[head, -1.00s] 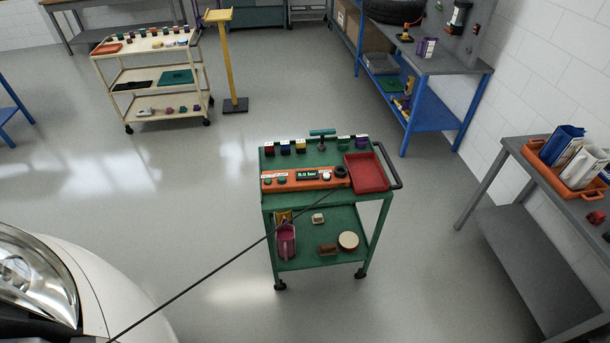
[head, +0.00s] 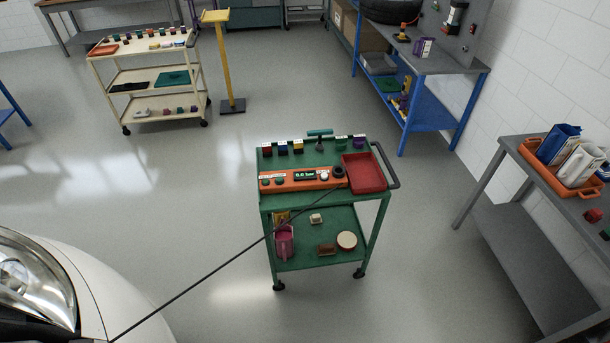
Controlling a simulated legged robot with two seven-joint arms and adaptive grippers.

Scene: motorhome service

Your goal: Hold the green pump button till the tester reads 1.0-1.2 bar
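The orange tester (head: 300,187) lies along the front of the top shelf of a green trolley (head: 320,205). Its small display (head: 305,176) shows what looks like 0.0 bar. Two green buttons sit at its left end, one of them here (head: 279,180); I cannot read their labels to tell which is the pump button. A white button (head: 324,174) and a black round fitting (head: 339,171) sit at its right end. A dark hose (head: 200,281) runs from the tester down to the white vehicle (head: 50,280). Neither gripper shows.
A red tray (head: 364,173) lies right of the tester. Several coloured blocks and a green T-handle (head: 320,134) stand along the trolley's back edge. A grey bench (head: 550,210) with an orange tray (head: 566,177) stands at right. Floor around the trolley is clear.

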